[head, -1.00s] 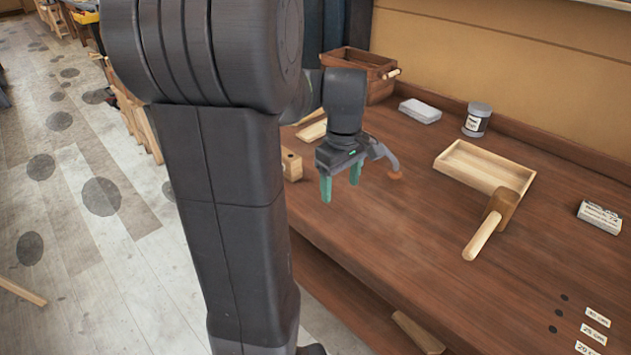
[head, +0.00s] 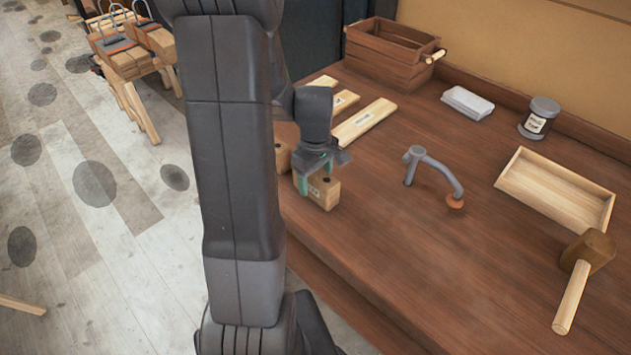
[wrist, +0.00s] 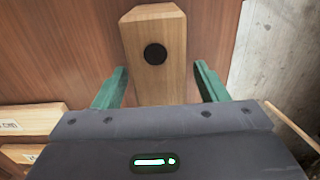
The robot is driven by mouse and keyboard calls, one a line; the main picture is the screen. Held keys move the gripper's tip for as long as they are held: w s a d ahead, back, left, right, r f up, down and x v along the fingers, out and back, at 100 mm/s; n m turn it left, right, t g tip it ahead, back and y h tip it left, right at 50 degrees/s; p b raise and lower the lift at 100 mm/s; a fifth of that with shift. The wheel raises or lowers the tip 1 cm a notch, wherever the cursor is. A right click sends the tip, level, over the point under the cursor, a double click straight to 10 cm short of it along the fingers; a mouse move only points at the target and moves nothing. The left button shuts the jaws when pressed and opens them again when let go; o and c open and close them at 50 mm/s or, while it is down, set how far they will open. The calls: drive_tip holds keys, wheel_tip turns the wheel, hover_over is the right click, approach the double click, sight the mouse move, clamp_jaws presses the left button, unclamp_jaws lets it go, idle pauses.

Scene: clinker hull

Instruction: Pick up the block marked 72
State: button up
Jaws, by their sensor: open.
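A wooden block (head: 325,193) with a dark round spot on top stands near the bench's front edge. In the wrist view the block (wrist: 155,35) lies between the two open fingers (wrist: 160,84), with gaps visible on both sides. A second wooden block (head: 283,158) stands to the left, partly hidden by my arm; no marking on it shows.
Labelled wooden strips (head: 364,121) lie behind the blocks.

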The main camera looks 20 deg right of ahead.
drive_tip(key=shift+f, duration=0.25)
drive_tip(key=c, duration=1.3)
drive_tip(key=shift+o, duration=0.2)
drive_tip(key=shift+r, duration=0.15)
